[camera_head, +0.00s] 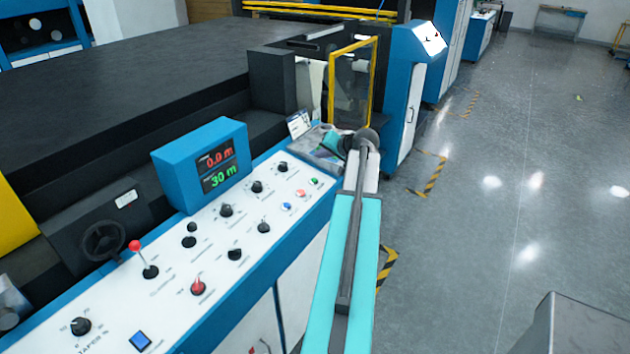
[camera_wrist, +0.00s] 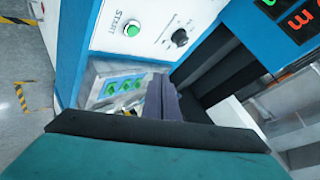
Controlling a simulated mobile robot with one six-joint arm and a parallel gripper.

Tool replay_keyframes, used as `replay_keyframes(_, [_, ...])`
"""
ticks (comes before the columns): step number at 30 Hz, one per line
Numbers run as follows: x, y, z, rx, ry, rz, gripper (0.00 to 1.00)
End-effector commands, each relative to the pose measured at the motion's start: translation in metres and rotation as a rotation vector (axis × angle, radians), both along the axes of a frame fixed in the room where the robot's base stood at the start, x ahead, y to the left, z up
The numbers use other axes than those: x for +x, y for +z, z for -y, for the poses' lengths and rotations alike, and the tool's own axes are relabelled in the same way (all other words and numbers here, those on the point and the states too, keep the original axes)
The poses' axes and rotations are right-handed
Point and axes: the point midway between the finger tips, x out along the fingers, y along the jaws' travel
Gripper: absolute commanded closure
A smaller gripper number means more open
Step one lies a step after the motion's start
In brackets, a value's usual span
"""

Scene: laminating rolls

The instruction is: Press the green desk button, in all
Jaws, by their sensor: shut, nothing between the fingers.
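The green desk button (camera_head: 314,181) is a small round button at the far right end of the white control panel.
A blue and a red button (camera_head: 300,193) sit beside the green one, with several black knobs (camera_head: 257,187) nearby. A blue display box (camera_head: 200,165) rises behind the panel. A yellow-framed guard (camera_head: 352,85) stands beyond my gripper. Open floor (camera_head: 500,200) lies to the right.

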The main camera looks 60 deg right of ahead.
Motion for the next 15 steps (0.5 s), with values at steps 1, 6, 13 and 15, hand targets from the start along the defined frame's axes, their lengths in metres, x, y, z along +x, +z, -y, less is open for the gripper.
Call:
replay_keyframes(1, [0.0, -0.003, 0.0, 0.0, 0.0, 0.0, 1.0])
replay_keyframes(6, [0.002, -0.014, 0.0, 0.001, 0.001, 0.0, 1.0])
replay_keyframes(13, [0.006, -0.035, 0.0, 0.001, -0.001, 0.0, 1.0])
replay_keyframes(15, [0.007, -0.042, 0.0, 0.002, -0.001, 0.001, 1.0])
